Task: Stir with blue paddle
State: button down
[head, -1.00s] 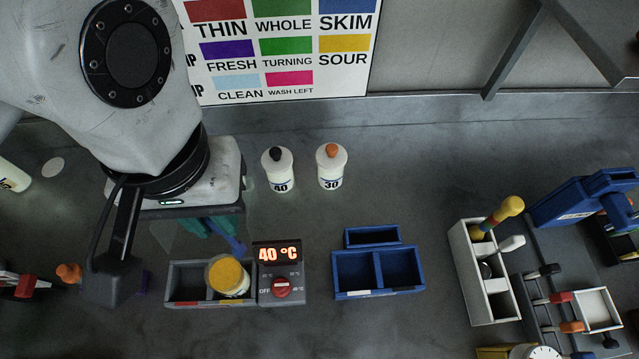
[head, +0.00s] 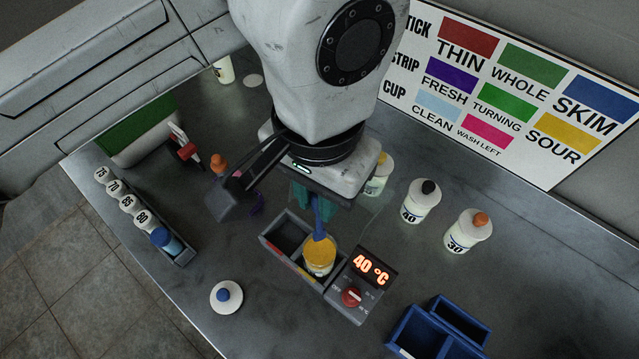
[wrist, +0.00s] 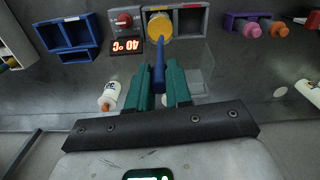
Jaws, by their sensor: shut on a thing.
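The blue paddle (head: 319,219) points down from my gripper (head: 309,196). My teal fingers are shut on the paddle; in the wrist view my gripper (wrist: 160,82) has the paddle (wrist: 159,62) between its fingers. Its lower end overlaps the near edge of a cup of yellow contents (head: 319,258), also in the wrist view (wrist: 160,27). I cannot tell how deep the paddle end sits. The cup stands in the right compartment of a grey warmer (head: 271,240) showing 40 °C, beside an empty compartment.
White bottles marked 40 (head: 421,203) and 30 (head: 467,233) stand right of my arm. A blue divided box (head: 405,325) is at lower right. A white lid with blue knob (head: 226,297) lies lower left. A bottle rack (head: 185,256) stands near the counter's left edge.

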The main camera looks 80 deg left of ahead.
aim_at(317, 229)
jog(key=shift+f+b, duration=2.25)
jog(key=shift+f, duration=3.2)
jog(key=shift+s+a, duration=0.1)
